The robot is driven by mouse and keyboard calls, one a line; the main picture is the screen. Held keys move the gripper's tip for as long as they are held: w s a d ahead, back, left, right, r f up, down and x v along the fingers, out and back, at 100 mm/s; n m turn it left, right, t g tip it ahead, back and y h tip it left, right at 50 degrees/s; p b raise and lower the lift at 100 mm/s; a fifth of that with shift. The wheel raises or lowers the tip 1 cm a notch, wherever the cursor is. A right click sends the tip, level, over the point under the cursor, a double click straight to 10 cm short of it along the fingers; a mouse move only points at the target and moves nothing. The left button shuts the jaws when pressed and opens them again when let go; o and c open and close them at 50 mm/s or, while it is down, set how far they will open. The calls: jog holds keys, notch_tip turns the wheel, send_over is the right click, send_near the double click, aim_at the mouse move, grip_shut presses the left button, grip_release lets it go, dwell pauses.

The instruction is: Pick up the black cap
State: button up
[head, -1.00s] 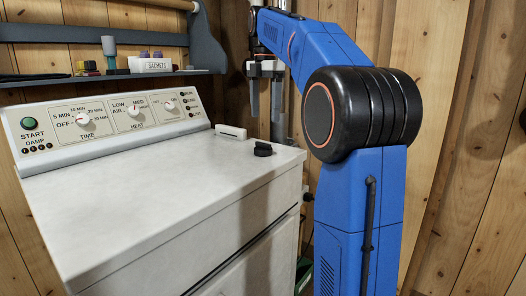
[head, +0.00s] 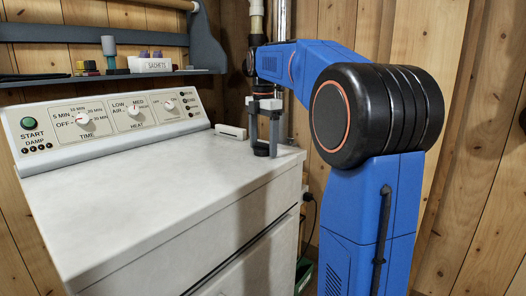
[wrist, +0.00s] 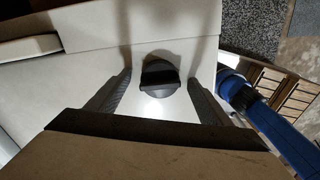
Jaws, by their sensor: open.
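The black cap (head: 262,150) rests on the white top of the dryer (head: 150,205), near its back right corner. It is a low round piece with a raised ridge across it. My gripper (head: 264,150) is open and points down over the cap, with a finger to each side of it in the head view. In the wrist view the cap (wrist: 160,75) lies between and slightly beyond the two open fingertips (wrist: 158,84), with bare white surface on both sides. The fingers partly hide the cap in the head view.
A small white box-like piece (head: 231,131) sits at the dryer's back edge, left of my gripper. The control panel (head: 110,118) rises along the back. A shelf (head: 110,77) above it holds small bottles and a sachets box (head: 150,65). The front of the dryer top is clear.

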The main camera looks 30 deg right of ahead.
jog(key=c, duration=1.2)
jog(key=shift+o, duration=0.2)
notch_tip(320, 180, up, 9)
jog(key=shift+r, duration=0.5)
